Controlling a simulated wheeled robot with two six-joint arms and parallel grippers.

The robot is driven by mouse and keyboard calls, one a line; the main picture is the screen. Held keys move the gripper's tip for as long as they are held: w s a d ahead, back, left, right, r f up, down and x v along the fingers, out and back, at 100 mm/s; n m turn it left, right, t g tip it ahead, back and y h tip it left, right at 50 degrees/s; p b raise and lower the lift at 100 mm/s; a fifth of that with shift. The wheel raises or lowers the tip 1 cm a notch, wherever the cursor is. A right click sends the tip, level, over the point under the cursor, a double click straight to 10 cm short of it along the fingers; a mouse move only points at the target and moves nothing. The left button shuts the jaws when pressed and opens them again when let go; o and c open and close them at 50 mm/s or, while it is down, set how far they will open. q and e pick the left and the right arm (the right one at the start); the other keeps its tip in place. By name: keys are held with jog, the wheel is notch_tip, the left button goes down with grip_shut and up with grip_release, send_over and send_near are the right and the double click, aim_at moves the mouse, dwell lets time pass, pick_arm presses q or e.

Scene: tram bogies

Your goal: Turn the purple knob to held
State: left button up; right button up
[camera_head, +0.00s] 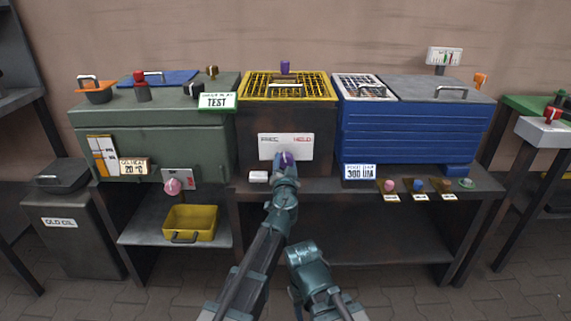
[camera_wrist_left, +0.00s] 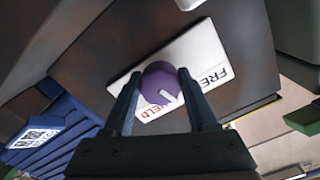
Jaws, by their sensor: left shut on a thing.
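The purple knob (camera_wrist_left: 158,82) sits on a white label plate (camera_head: 300,146) on the front of the dark middle cabinet. The plate reads a word like FREE on the left and HELD in red on the right. My left gripper (camera_head: 286,163) reaches the knob, and in the left wrist view its two fingers (camera_wrist_left: 157,88) are shut on the knob's sides. My right gripper's fingers do not show.
Another purple-topped piece (camera_head: 285,67) stands behind the yellow mesh top (camera_head: 258,86). A green cabinet (camera_head: 150,130) is at left and a blue one (camera_head: 412,133) at right. Small coloured knobs (camera_head: 417,186) line the right ledge. A yellow bin (camera_head: 190,219) sits on the lower shelf.

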pick_arm(q)
jog(key=m, duration=0.5)
jog(key=shift+a+r+m, duration=0.1)
jog(key=shift+m, duration=0.2)
jog(key=m, duration=0.5)
jog(key=shift+s, duration=0.1)
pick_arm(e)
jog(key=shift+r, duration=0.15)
pick_arm(q)
jog(key=shift+m, duration=0.3)
jog(key=o, duration=1.4)
jog(key=shift+c, duration=0.2)
jog(key=shift+s, duration=0.1)
